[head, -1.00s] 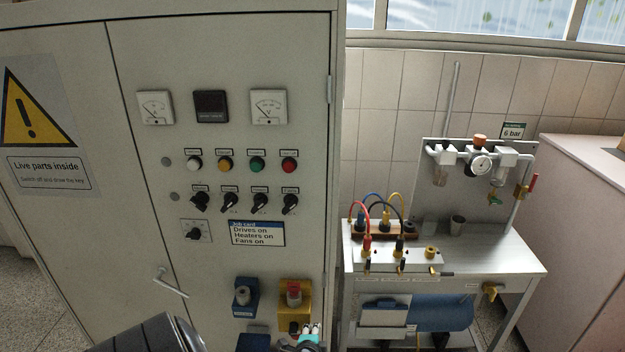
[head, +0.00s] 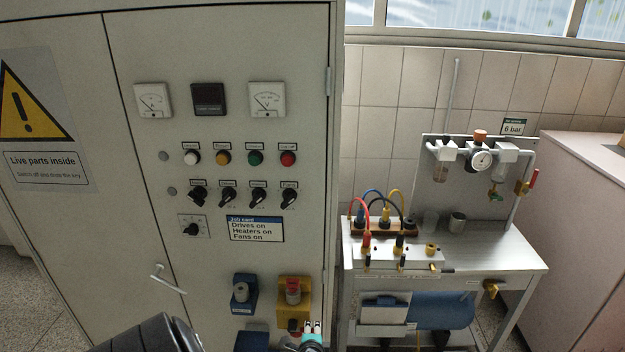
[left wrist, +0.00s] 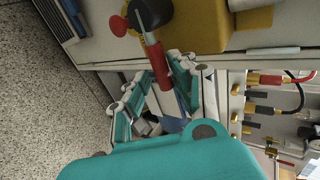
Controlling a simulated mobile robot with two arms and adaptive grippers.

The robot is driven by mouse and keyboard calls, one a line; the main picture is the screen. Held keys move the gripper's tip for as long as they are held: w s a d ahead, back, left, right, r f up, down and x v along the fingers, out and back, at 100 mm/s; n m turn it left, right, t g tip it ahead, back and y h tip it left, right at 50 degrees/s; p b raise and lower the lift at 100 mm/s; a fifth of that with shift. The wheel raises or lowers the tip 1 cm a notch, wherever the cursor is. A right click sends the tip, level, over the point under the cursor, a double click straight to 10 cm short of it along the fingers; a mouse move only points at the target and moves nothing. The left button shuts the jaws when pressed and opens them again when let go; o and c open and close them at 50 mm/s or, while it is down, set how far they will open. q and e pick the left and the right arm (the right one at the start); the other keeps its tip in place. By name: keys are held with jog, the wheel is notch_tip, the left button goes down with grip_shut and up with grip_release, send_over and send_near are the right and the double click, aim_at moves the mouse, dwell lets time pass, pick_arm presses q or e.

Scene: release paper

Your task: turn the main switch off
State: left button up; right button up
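The tall grey cabinet (head: 120,240) carries a yellow switch box (head: 308,312) low on its front. In the left wrist view the yellow box (left wrist: 206,28) has a black hub (left wrist: 152,12), a red bar handle (left wrist: 157,62) and a round red knob (left wrist: 118,26). I cannot read a main switch label. My left gripper (head: 311,326) is at the bottom of the box in the head view. In the left wrist view its teal fingers (left wrist: 158,78) are spread, with the red handle's end between them; contact is unclear. My right gripper is not in view.
A blue box (head: 243,294) sits left of the yellow one. Above are knobs, lamps and a job card (head: 255,229). A cabinet door handle (head: 168,279) juts out. A metal bench (head: 500,262) with cables and air fittings stands to the right.

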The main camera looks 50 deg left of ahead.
pick_arm(q)
jog(key=shift+a+r, duration=0.1)
jog(key=shift+r, duration=0.15)
notch_tip(320, 180, up, 10)
jog(key=shift+f, duration=0.2)
